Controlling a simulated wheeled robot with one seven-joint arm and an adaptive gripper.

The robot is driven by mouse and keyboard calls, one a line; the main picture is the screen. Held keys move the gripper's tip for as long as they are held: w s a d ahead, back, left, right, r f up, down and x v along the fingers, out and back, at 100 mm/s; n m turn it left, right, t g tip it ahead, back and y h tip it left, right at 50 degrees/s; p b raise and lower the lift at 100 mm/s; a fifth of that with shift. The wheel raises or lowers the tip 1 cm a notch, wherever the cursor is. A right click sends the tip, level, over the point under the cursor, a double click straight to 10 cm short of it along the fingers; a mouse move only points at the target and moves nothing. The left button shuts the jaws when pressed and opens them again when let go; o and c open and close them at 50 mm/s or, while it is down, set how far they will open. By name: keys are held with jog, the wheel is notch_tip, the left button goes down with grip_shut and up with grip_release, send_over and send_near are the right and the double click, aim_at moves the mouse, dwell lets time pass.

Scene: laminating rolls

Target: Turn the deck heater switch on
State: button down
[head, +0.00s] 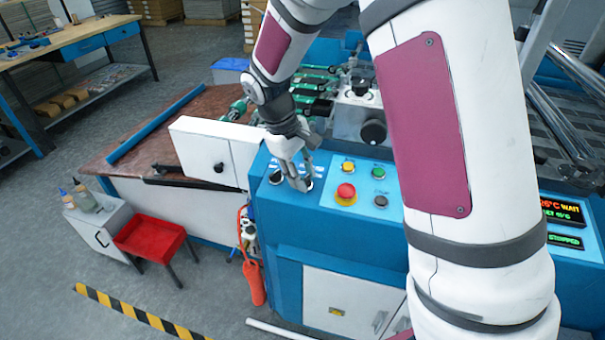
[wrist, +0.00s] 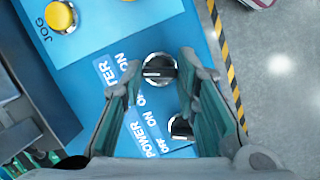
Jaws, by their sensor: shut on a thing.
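The deck heater switch (wrist: 158,66) is a round dark knob with a bright rim and a pale line, beside a blue label ending "TER" and "ON". I cannot tell its setting for sure. My gripper (head: 296,184) reaches down to the blue control panel (head: 330,225); in the wrist view its fingers (wrist: 162,72) are on either side of this knob, shut on it. The power switch (wrist: 181,128) sits beside it, partly behind a finger; it also shows in the head view (head: 275,178). The fingers hide much of the heater switch in the head view.
Right of the gripper are a red emergency button (head: 346,191), a yellow jog button (head: 348,167), a green button (head: 378,173) and a dark button (head: 381,201). A white box (head: 212,150) stands left of the gripper.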

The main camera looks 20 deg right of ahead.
jog(key=shift+m, duration=0.6)
jog(key=shift+y, duration=0.3)
jog(key=c, duration=1.2)
grip_release()
jog(key=shift+c, duration=0.2)
jog(key=v, duration=1.2)
jog(key=shift+w, duration=0.1)
